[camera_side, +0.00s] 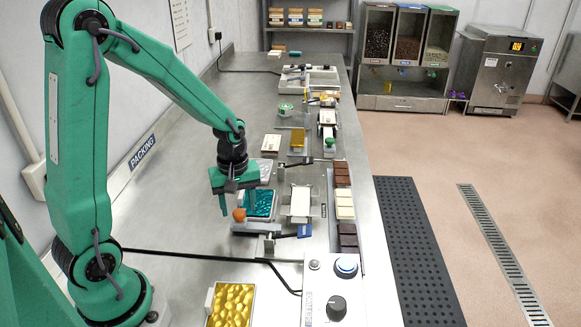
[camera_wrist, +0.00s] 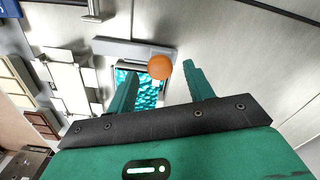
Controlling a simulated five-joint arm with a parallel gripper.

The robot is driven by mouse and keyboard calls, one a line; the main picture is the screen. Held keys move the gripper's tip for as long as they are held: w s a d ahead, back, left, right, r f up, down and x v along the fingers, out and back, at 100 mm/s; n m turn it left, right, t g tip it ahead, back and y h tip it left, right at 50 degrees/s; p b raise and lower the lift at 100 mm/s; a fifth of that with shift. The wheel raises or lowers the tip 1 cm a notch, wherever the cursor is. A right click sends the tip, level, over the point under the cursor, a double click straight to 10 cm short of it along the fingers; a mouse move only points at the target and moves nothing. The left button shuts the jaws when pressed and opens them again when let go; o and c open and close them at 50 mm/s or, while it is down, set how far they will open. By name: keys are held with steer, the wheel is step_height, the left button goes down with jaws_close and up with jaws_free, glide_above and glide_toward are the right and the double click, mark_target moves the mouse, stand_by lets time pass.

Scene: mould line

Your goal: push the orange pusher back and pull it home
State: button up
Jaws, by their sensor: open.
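The orange pusher (camera_side: 239,214) shows as a round orange knob close to my gripper, at the near left corner of a teal mould (camera_side: 258,203). In the wrist view the orange knob (camera_wrist: 160,67) lies ahead, between the lines of my two fingers and nearer the right one. The teal mould (camera_wrist: 150,92) shows behind and below it. My gripper (camera_side: 237,205) points down with its fingers apart; in the wrist view the gripper (camera_wrist: 157,85) is open with nothing between the pads. I cannot tell whether a finger touches the knob.
A white plate (camera_side: 300,203) stands right of the teal mould, beside a row of chocolate bars (camera_side: 344,205). A yellow mould (camera_side: 232,305) and a control box with a knob (camera_side: 337,305) are at the near end. Bare steel bench lies left of the gripper.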

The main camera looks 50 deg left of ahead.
steer(key=shift+f, duration=0.75)
jaws_close()
steer(key=shift+w+d, duration=3.25)
steer(key=shift+w, duration=0.05)
steer(key=shift+c, duration=0.6)
jaws_free()
steer(key=shift+o, duration=0.6)
steer(key=shift+s, duration=0.1)
steer(key=shift+a+r, duration=0.1)
steer(key=shift+r, duration=0.05)
